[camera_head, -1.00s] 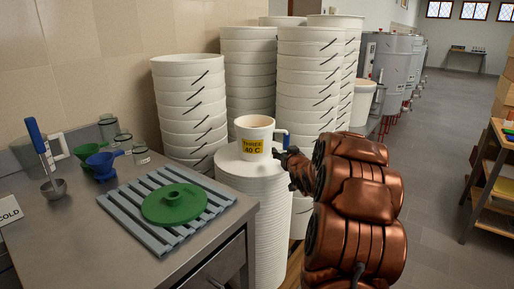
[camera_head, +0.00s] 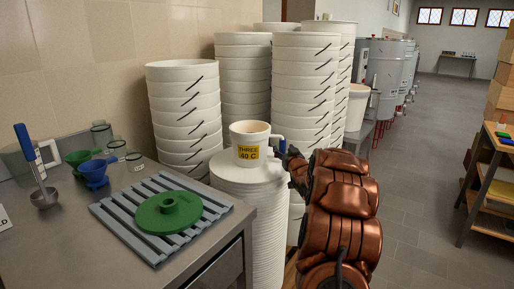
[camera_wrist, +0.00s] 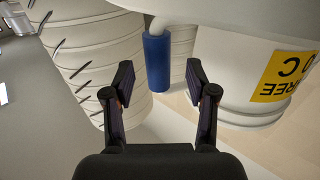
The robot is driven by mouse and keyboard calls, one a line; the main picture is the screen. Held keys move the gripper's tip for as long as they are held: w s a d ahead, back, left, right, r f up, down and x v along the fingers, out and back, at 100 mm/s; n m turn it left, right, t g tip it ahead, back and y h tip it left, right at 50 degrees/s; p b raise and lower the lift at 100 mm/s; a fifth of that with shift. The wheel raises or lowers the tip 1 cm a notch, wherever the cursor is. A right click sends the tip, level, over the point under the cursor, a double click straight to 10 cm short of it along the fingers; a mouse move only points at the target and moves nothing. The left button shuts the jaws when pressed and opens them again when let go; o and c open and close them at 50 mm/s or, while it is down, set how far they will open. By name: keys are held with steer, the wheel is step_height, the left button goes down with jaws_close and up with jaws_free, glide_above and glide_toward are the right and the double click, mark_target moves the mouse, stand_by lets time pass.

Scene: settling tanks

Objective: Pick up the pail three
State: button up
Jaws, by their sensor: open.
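The pail three (camera_head: 250,136) is a small white pail with a yellow label reading "THREE 40 C". It stands upright on a tall stack of white lids (camera_head: 245,175). The pail also shows at the upper right of the wrist view (camera_wrist: 230,70), upside down. Its blue handle grip (camera_wrist: 157,62) is at the top middle of the wrist view, between and just beyond my fingertips. My gripper (camera_wrist: 157,75) is open, one finger on each side of the blue grip, with gaps showing. In the head view my arm covers part of the gripper at the pail's right.
Tall stacks of white buckets (camera_head: 303,90) stand close behind and left of the pail. A steel table (camera_head: 120,230) at left holds a slatted rack (camera_head: 205,205) with a green disc (camera_head: 168,212), funnels, jars and a ladle. A shelf (camera_head: 490,185) stands at right; the floor between is clear.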

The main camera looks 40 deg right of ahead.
mark_target(283, 148)
steer(key=shift+x, duration=1)
steer(key=shift+w+d, duration=0.4)
steer(key=shift+w, duration=0.15)
steer(key=shift+c, duration=0.2)
jaws_close()
